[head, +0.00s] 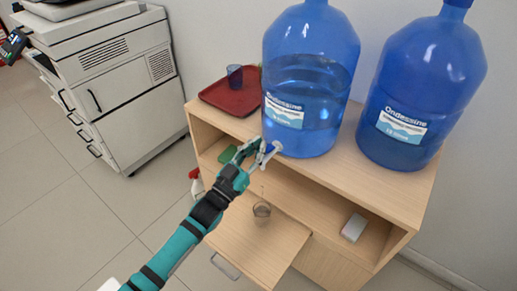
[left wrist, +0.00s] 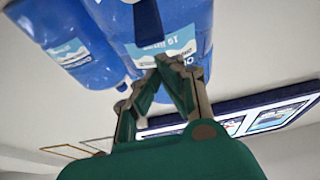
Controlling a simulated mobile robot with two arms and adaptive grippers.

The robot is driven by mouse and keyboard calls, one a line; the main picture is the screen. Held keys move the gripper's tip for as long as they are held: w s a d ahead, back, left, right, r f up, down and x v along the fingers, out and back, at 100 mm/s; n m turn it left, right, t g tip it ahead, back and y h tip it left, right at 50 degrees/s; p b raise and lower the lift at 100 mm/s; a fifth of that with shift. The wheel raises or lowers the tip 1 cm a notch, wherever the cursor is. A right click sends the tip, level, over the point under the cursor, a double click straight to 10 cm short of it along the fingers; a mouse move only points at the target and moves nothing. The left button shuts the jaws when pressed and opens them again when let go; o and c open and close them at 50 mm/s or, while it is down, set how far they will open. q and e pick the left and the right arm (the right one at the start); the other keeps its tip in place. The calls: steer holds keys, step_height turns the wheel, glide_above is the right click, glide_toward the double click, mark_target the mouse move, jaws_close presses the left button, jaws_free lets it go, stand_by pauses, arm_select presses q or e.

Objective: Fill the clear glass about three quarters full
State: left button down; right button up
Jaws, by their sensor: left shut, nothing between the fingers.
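The clear glass (head: 262,211) stands upright on the pulled-out board of the cabinet, below the spigot (head: 271,147) of the left blue water bottle (head: 310,92). A faint thin line shows above the glass, perhaps a stream of water. The water level in the glass is too small to read. My left gripper (head: 260,153) is shut and empty, right at the spigot; I cannot tell whether it touches. In the left wrist view its fingertips (left wrist: 165,64) meet in front of a blue bottle (left wrist: 158,30), which appears upside down. My right gripper is not in view.
A second blue bottle (head: 420,92) stands at the right on the cabinet top (head: 350,178). A red tray (head: 222,100) with a blue glass (head: 235,77) lies at the left. A white box (head: 354,227) is on the open shelf. A copier (head: 105,75) stands at the far left.

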arm_select(q)
steer(key=r+b+v, duration=0.1)
steer(key=b+v, duration=0.1)
steer(key=v, duration=0.7)
steer(key=shift+s+a, duration=0.3)
steer(key=shift+s, duration=0.2)
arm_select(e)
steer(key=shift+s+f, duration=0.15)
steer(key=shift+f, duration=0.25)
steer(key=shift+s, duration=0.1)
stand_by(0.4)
